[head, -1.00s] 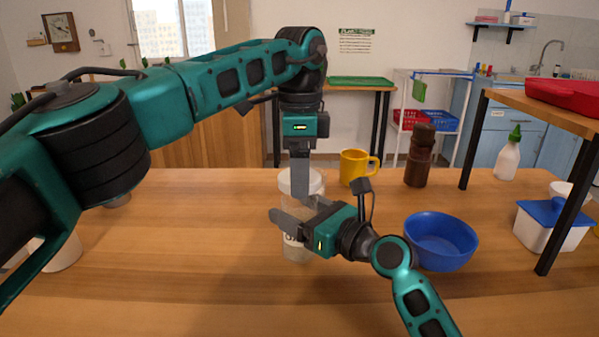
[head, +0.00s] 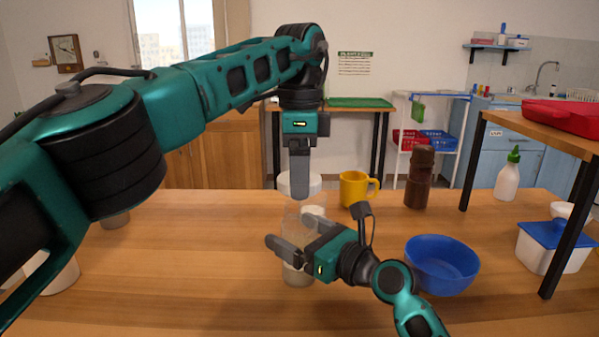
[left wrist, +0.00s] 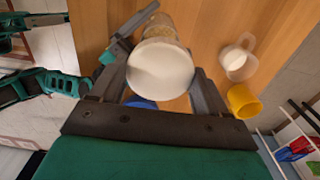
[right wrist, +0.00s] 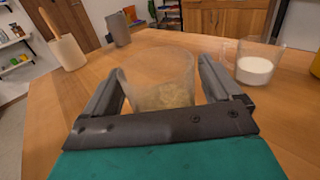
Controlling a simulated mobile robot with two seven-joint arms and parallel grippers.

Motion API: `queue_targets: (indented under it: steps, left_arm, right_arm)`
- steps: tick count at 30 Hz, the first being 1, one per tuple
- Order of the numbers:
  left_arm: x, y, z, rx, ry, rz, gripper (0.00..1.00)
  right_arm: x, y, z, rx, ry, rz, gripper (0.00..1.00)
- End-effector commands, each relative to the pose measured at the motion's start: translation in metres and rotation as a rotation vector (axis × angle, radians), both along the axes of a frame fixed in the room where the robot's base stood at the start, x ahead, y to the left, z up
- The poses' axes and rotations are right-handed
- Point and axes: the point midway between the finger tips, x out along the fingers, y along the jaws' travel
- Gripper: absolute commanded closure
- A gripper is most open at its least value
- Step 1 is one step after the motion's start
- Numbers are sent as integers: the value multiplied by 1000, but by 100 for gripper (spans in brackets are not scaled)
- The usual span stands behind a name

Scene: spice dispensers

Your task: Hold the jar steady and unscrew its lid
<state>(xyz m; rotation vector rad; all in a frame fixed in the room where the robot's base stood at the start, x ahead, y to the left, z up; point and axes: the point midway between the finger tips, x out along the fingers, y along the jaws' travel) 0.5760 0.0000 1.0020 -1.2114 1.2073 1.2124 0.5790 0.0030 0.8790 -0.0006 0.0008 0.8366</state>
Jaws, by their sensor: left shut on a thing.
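The jar is clear with a pale grainy filling and stands on the table; its lower part (head: 297,276) shows in the head view. The right wrist view shows its body (right wrist: 160,85) with no lid on top. My right gripper (head: 290,234) has its fingers on either side of the body, shut on it. My left gripper (head: 301,178) points down from above, shut on the round white lid (head: 313,184). The lid also fills the gap between the fingers in the left wrist view (left wrist: 160,70). It is just above the jar, apart from it.
A yellow mug (head: 354,188), a brown mill (head: 420,178) and a blue bowl (head: 441,264) stand to the right. A glass mug (right wrist: 257,62) with white contents is close behind the jar. A raised shelf (head: 535,132) stands at far right.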

Motion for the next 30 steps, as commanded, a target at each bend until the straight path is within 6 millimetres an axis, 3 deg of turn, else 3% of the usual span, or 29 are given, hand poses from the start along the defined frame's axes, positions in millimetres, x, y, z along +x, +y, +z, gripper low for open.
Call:
queue_targets:
  steps: [13, 24, 30]
  left_arm:
    - [0, 0, 4, 0, 0, 0, 61]
    - [0, 0, 23, 0, 0, 0, 61]
    - [0, 0, 26, 0, 0, 0, 61]
  right_arm:
    - [-7, -8, 1, 0, 1, 0, 0]
    - [-57, -64, 1, -3, 1, -1, 0]
    - [-76, -84, 0, -1, 1, -1, 0]
